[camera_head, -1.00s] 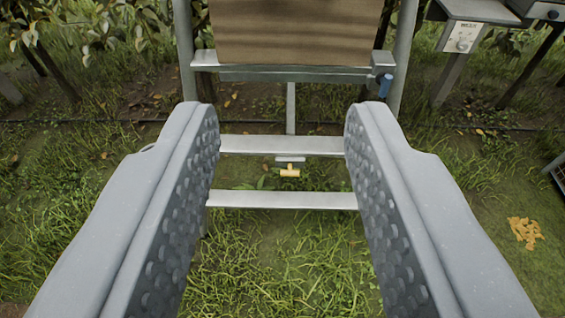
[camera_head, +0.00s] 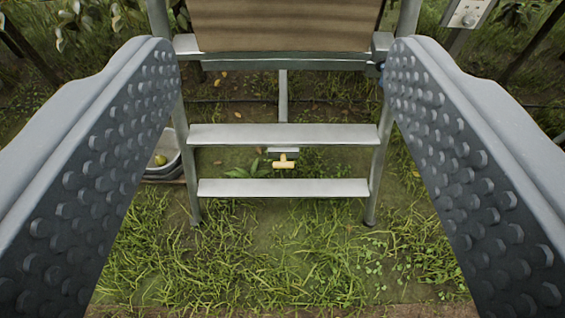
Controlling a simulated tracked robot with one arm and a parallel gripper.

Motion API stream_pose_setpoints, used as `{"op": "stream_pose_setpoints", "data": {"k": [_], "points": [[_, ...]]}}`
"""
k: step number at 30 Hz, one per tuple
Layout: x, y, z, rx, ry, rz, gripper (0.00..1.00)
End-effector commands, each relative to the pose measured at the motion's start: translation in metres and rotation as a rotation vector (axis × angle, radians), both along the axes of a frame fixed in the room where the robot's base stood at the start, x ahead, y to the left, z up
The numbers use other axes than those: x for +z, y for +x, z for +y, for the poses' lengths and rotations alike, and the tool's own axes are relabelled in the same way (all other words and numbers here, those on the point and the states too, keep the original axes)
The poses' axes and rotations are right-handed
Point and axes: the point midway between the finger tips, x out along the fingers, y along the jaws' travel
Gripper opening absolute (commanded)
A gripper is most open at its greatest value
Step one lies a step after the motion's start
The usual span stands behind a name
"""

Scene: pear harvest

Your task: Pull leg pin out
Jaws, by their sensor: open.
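The leg pin appears as a small yellow T-shaped handle (camera_head: 284,162) under a grey bracket, at the lower end of a thin metal leg (camera_head: 283,95). It shows in the gap between the two steps of a metal ladder (camera_head: 285,134). My gripper (camera_head: 283,62) is wide open and empty, its two studded fingers at the left and right of the picture. The pin lies between the fingers in the picture, farther off and lower than the fingertips. Nothing touches the pin. The pin's shaft is not visible.
A brown wooden-looking board (camera_head: 285,25) rests on the ladder's top. A post with a pale panel (camera_head: 468,14) is at the upper right. Grass in front is clear.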

Motion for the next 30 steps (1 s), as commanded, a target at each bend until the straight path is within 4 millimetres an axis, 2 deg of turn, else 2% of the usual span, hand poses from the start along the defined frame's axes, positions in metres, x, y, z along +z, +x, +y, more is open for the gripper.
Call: {"op": "stream_pose_setpoints", "data": {"k": [1,3,4,8,12,14,21,24,30], "points": [[-0.001,0.004,0.0,0.0,0.0,0.001,0.73],[-0.005,0.016,0.0,0.0,0.0,-0.001,0.92],[-0.009,0.024,0.0,-0.001,0.0,-0.001,0.97],[-0.031,0.071,-0.002,-0.001,0.0,-0.006,0.97],[-0.066,0.132,-0.002,-0.002,0.0,-0.02,0.97],[-0.083,0.156,-0.002,-0.002,0.0,-0.028,0.97],[-0.162,0.238,-0.002,-0.003,0.0,-0.057,0.97],[-0.2,0.265,-0.002,-0.004,0.0,-0.067,0.97],[-0.279,0.307,-0.003,-0.005,0.0,-0.093,0.97]]}}
